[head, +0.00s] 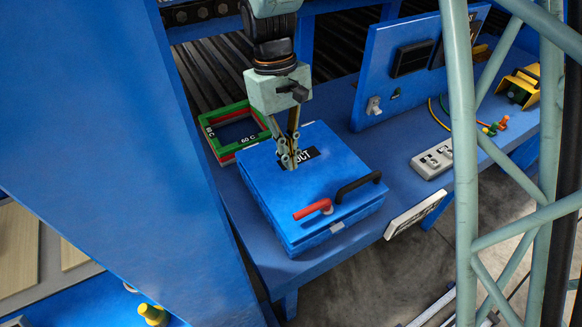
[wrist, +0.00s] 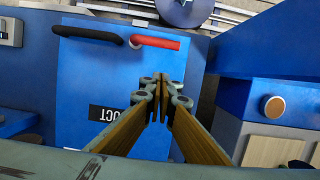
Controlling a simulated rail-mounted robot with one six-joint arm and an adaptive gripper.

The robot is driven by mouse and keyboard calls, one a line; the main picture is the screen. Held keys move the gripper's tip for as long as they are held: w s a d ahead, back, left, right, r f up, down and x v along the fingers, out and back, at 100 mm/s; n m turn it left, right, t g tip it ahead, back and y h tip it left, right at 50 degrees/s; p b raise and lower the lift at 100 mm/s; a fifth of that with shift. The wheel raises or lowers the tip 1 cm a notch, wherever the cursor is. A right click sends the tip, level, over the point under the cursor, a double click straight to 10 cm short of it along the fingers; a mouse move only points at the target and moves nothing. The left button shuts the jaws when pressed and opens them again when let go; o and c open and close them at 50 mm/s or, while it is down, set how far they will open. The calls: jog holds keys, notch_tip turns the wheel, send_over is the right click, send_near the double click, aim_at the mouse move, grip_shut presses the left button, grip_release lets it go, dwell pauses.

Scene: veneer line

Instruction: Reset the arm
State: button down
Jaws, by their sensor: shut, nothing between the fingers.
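My gripper (head: 289,158) hangs from the arm over the blue box (head: 260,184) in the head view, with its fingers pointing down and together. In the wrist view my gripper (wrist: 163,78) shows its two fingertips meeting, with nothing held between them. The box lid (wrist: 90,75) lies beneath the fingers. It carries a black label ending in "UCT", a black handle (head: 358,187) and a red lever (head: 313,209). Part of the label is hidden by the fingers. I cannot tell how far the fingertips are above the lid.
A green and red frame marked "60 C" (head: 240,139) lies behind the box on the blue bench. A blue upright panel (head: 385,85), a grey switch box (head: 437,158) and a yellow housing (head: 522,86) stand to the right. A large blue panel fills the left.

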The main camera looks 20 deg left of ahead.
jog(key=shift+a+r, duration=0.1)
jog(key=shift+r, duration=0.15)
dwell(0.5)
